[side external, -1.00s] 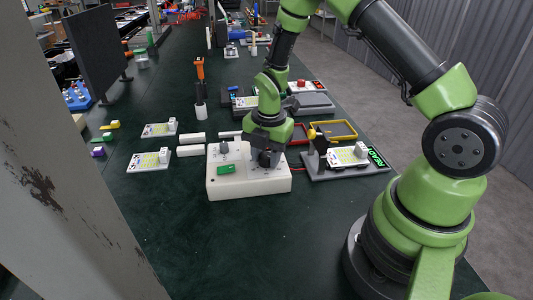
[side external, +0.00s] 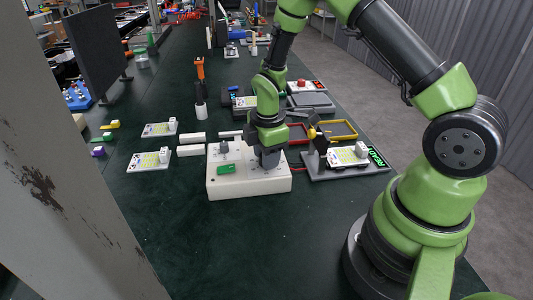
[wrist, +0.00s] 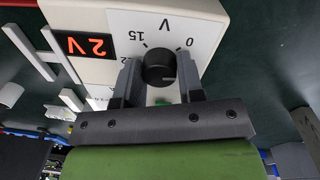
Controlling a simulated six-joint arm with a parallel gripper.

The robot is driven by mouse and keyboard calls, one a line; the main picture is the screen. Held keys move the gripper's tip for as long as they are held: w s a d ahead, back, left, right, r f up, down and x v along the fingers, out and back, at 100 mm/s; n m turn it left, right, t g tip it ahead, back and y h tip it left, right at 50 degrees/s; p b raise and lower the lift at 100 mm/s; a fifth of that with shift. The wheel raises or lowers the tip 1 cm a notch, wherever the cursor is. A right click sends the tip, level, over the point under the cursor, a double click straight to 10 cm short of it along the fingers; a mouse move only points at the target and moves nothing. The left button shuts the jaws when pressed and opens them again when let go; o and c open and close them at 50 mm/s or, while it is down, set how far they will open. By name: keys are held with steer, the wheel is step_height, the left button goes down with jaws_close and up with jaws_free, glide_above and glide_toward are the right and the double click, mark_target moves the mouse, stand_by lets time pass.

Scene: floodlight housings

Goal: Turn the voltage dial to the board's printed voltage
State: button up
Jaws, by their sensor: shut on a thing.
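The voltage dial (wrist: 158,66) is a round black knob on the white box (side external: 222,187), beside printed marks 0, V and 15. A faint light mark shows on the dial's lower right in the wrist view. My gripper (wrist: 158,72) is shut on the dial, one grey finger on each side. In the side view my gripper (side external: 268,160) points down at the box's right part and hides the dial. A small display (wrist: 86,45) on the box reads 2V in orange. A board (side external: 347,155) lies on the grey fixture (side external: 325,174) at right; its printing is too small to read.
More boards (side external: 149,162) and white bars (side external: 190,151) lie left. The table in front is clear.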

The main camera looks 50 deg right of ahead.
steer(key=m, duration=0.4)
steer(key=shift+m, duration=0.3)
steer(key=m, duration=0.4)
steer(key=shift+m, duration=0.3)
steer(key=m, duration=0.4)
steer(key=shift+m+g, duration=0.3)
steer(key=m, duration=0.4)
steer(key=shift+w, duration=0.1)
steer(key=m, duration=0.9)
steer(key=shift+m+g, duration=0.3)
steer(key=m, duration=0.4)
steer(key=shift+m, duration=2.1)
